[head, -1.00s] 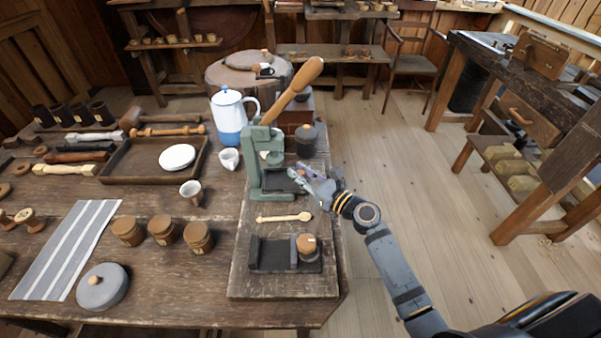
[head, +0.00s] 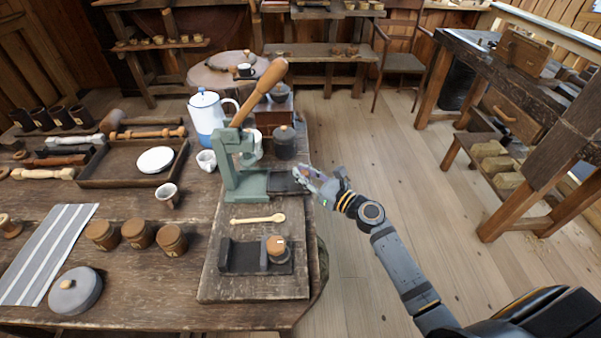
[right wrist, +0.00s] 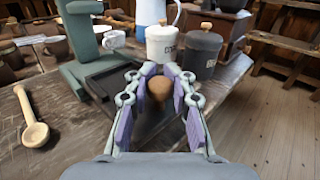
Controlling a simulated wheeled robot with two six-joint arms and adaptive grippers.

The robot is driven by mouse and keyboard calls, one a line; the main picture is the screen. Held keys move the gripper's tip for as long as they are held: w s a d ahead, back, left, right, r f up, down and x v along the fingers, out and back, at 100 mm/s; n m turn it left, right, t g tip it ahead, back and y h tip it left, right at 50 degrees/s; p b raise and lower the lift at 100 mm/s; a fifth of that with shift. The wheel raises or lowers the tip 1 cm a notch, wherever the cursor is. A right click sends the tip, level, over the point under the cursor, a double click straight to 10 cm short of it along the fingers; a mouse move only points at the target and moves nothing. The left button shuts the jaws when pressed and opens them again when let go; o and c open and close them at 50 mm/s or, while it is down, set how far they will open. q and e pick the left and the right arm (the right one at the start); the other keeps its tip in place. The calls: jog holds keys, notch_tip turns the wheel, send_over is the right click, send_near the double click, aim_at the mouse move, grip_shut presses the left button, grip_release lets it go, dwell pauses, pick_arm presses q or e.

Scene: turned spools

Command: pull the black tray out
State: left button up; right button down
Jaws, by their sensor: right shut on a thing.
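The black tray (head: 284,184) sits at the foot of the green lever press (head: 238,165) and sticks out to its right. In the right wrist view the tray (right wrist: 103,84) lies flat, its inner end by the press. My right gripper (head: 303,179) is at the tray's outer end, shut on its round wooden knob (right wrist: 158,88), which shows between the purple finger pads. The fingers hide part of the tray's end. My left gripper is not in view.
A dark canister (head: 285,144) stands just behind the tray. A wooden spoon (head: 258,219) and a black stand with a wooden-topped piece (head: 277,247) lie in front on the board. To the right of the table edge is open floor.

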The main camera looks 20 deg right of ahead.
jog(key=shift+s+a+f, duration=0.1)
jog(key=shift+f, duration=0.15)
jog(key=c, duration=1.5)
grip_release()
jog(key=o, duration=0.3)
jog(key=shift+s+r, duration=0.15)
jog(key=shift+r, duration=0.05)
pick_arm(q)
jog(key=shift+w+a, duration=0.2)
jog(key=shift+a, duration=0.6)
pick_arm(e)
jog(key=v, duration=0.7)
jog(key=shift+s, duration=0.15)
